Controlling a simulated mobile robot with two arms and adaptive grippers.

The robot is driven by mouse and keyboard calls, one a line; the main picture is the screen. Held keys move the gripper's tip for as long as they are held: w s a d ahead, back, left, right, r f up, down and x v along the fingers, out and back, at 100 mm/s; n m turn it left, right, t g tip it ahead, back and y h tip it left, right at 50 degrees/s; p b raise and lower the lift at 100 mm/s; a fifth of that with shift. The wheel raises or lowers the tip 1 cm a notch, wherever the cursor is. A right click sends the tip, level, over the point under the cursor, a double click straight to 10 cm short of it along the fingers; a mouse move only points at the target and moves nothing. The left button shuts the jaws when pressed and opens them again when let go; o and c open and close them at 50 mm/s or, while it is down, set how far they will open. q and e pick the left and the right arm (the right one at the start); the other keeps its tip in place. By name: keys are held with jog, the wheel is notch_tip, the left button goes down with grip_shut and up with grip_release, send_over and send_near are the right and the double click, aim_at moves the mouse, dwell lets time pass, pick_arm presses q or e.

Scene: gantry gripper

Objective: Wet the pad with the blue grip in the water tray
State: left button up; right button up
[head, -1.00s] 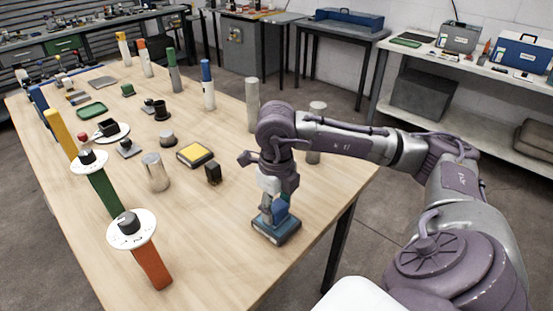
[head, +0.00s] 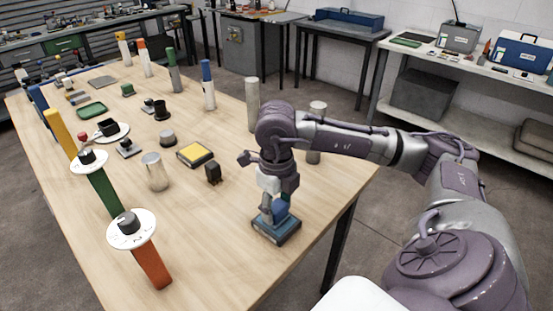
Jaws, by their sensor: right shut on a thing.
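My right gripper (head: 273,209) points down at the near right part of the table and is shut on the blue grip (head: 281,210) of the pad. The grip is partly hidden behind the fingers. Directly below is the dark blue water tray (head: 289,237), a low square tray near the table's right edge. The pad under the grip is hidden, so I cannot tell how deep it sits or whether it touches the water. My left gripper is not in view.
A yellow-topped dark box (head: 195,153) and a small black block (head: 213,173) lie left of the tray. A metal cylinder (head: 155,172) stands further left. Upright posts, including a grey one (head: 252,105), line the far edge.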

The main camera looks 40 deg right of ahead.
aim_at(276, 205)
jog(key=shift+r+p, duration=2.2)
jog(key=shift+r, duration=1.25)
